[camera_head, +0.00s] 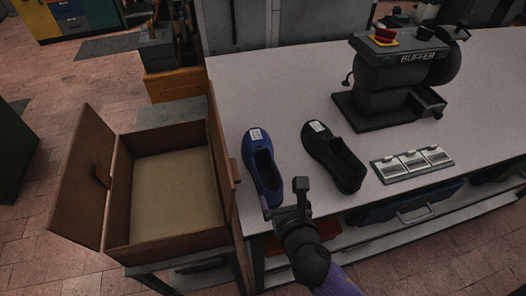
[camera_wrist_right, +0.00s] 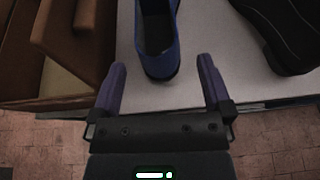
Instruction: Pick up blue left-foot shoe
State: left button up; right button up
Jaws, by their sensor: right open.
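The blue shoe (camera_head: 262,164) lies on the white table, its toe pointing away from me and a small white label near the toe. Its heel end also shows in the right wrist view (camera_wrist_right: 158,45). A black shoe (camera_head: 334,157) lies to its right, also with a white label; part of it shows in the right wrist view (camera_wrist_right: 285,30). My right gripper (camera_head: 284,200) is open and empty at the table's front edge, just behind the blue shoe's heel. In the wrist view its two fingers (camera_wrist_right: 161,90) stand apart on either side of the heel. The left gripper is not in view.
An open brown box (camera_head: 117,205) stands directly left of the table, its wall close to the blue shoe. A buffer machine (camera_head: 385,85) stands at the back right. A silver three-button panel (camera_head: 412,163) lies right of the black shoe. The table's back left is clear.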

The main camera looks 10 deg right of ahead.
aim_at(271, 179)
jog(key=x, duration=0.2)
jog(key=b+x, duration=0.1)
jog(key=x, duration=0.2)
jog(key=b+x, duration=0.1)
jog(key=x, duration=0.2)
jog(key=shift+w+a, duration=0.1)
jog(key=shift+a, duration=0.25)
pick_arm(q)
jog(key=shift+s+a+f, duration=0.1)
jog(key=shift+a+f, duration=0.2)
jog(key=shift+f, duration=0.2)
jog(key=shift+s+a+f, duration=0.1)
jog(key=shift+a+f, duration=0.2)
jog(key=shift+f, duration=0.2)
pick_arm(e)
jog(key=c, duration=0.7)
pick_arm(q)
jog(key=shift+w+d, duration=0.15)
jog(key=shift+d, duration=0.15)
pick_arm(e)
grip_shut()
